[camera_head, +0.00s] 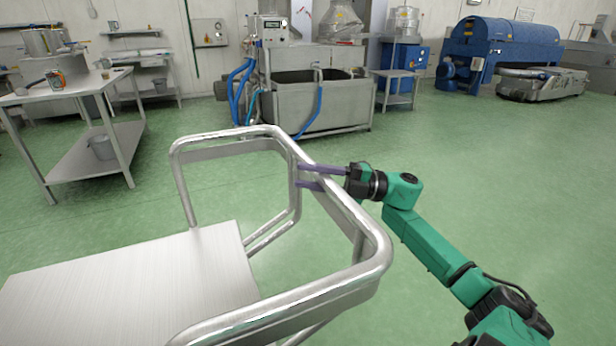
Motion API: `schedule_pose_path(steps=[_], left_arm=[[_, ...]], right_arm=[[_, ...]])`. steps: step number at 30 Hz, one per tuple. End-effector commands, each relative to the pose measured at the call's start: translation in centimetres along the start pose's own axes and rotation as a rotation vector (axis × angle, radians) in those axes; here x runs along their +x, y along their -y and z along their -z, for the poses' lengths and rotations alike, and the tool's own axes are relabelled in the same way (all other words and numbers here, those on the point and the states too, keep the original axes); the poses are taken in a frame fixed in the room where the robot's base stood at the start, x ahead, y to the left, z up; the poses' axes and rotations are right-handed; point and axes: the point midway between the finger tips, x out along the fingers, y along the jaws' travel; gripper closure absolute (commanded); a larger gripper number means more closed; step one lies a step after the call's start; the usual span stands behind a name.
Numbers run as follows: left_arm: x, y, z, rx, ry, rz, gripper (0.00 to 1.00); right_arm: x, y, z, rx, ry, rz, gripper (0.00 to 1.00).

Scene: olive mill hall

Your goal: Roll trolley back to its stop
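The trolley fills the lower left of the head view. It has a flat brushed-metal deck (140,285) and a bent chrome tube rail (225,134) that curves around above it. My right gripper (305,177) reaches in from the right at the rail's far right part, with its purple fingers pointing left. The upper finger crosses over the tube and the lower finger is partly hidden behind it, so the tube passes between them. I cannot tell whether they press on it. My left gripper is not in view. The trolley's wheels and stop cannot be made out.
A steel table (75,88) with a lower shelf stands at the left. A steel tank with blue hoses (315,105) stands behind the trolley. Blue machines (500,45) line the back right. The green floor (500,170) is clear on the right.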

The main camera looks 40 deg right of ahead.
Motion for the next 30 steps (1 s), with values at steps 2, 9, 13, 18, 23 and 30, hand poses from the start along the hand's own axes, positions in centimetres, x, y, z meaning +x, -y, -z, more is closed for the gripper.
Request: schedule_pose_path(steps=[2, 9, 13, 18, 23, 30], left_arm=[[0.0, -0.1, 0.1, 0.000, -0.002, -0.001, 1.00], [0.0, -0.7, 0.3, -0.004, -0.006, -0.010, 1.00], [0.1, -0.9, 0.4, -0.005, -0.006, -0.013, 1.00], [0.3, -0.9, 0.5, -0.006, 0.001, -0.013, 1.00], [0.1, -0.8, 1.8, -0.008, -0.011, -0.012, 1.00], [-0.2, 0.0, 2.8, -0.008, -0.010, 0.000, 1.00]], right_arm=[[-0.1, -0.2, -0.1, -0.001, 0.005, -0.004, 0.36], [-0.1, -0.1, -0.1, -0.001, 0.003, -0.002, 0.36], [-0.4, 0.0, -0.1, 0.000, 0.004, -0.002, 0.36], [-2.9, 0.1, -0.1, 0.002, 0.006, -0.001, 0.36], [-7.0, 0.2, -0.2, 0.002, 0.008, 0.000, 0.36], [-12.9, 0.1, -0.1, 0.000, 0.007, -0.002, 0.36]])
